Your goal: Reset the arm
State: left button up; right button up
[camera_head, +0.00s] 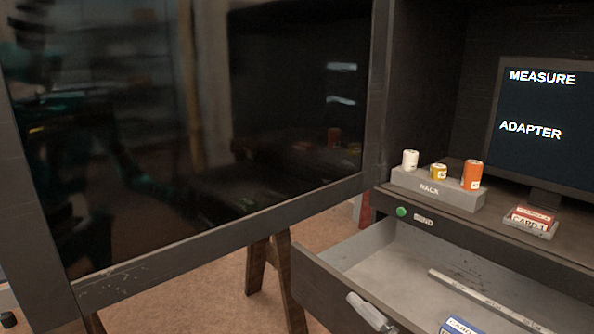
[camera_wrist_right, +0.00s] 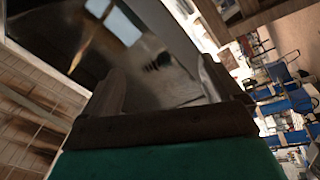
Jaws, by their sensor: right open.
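My right gripper (camera_wrist_right: 163,85) shows in the right wrist view. Its two fingers stand apart and nothing is between them. Beyond them is a dark glossy surface with bright reflections. Neither of my grippers shows directly in the head view. A dim, dark arm-like reflection shows in the glass panel (camera_head: 200,130) at the left of the head view. My left gripper is out of sight.
A drawer (camera_head: 330,296) stands open below the bench, with a blue-labelled card (camera_head: 458,326) inside. A rack (camera_head: 437,188) holds white, yellow and orange cylinders. A red-labelled card (camera_head: 531,220) lies beside it, before a screen (camera_head: 545,125) reading "MEASURE ADAPTER". A green button (camera_head: 401,211) is on the front edge.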

jog(key=s+d+f+m+g+h, duration=0.2)
jog(key=s+d+f+m+h, duration=0.2)
jog(key=s+f+m, duration=0.4)
jog(key=s+d+f+m+g+h, duration=0.2)
jog(key=s+d+f+m+h, duration=0.3)
jog(key=f, duration=0.6)
jog(key=s+m+h, duration=0.2)
jog(key=s+m, duration=0.1)
jog(key=m, duration=0.1)
jog(key=shift+s+d+f+g+h, duration=0.2)
jog(key=shift+d+g+h, duration=0.1)
jog(key=shift+g, duration=0.1)
jog(key=shift+c, duration=0.4)
